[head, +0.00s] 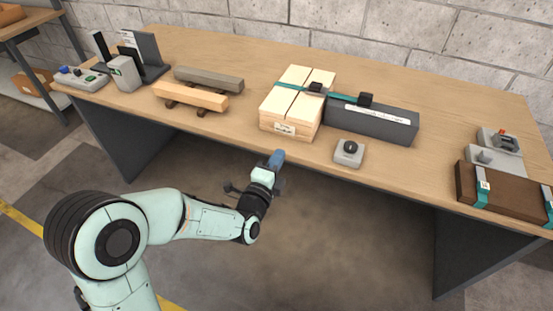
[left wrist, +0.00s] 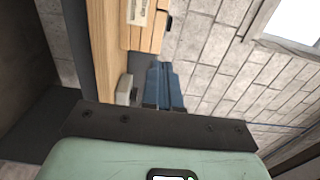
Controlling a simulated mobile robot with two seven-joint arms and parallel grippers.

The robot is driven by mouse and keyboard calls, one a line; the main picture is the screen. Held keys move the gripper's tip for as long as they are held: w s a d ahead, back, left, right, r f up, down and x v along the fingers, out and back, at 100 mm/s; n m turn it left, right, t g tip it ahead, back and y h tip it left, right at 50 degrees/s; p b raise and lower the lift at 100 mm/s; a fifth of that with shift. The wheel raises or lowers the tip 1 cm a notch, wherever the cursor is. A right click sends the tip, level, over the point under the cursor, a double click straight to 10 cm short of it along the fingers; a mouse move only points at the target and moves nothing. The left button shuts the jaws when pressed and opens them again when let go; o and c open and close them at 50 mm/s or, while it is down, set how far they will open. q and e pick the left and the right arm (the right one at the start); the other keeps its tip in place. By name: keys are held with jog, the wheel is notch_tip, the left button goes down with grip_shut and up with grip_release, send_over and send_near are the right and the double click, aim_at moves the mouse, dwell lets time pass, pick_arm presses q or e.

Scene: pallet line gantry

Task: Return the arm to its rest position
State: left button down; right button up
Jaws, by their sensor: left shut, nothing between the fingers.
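My left arm comes in from the left in the head view. Its gripper (head: 277,160) hangs in front of the table's front edge, below the strapped wooden block stack, and touches nothing. The blue fingers are shut together with nothing between them. In the left wrist view the closed blue fingers (left wrist: 166,85) point toward the wall, with the table and a wooden stack beside them. My right gripper is in neither view.
The long wooden table (head: 240,140) holds a strapped wooden stack (head: 288,110), a dark grey box (head: 365,122), a small knob box (head: 349,153), two beams (head: 190,97) and a brown case (head: 510,193). A block wall (head: 420,35) stands behind. Floor in front is clear.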

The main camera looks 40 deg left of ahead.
pick_arm(q)
jog(key=shift+s, duration=0.15)
dwell(0.4)
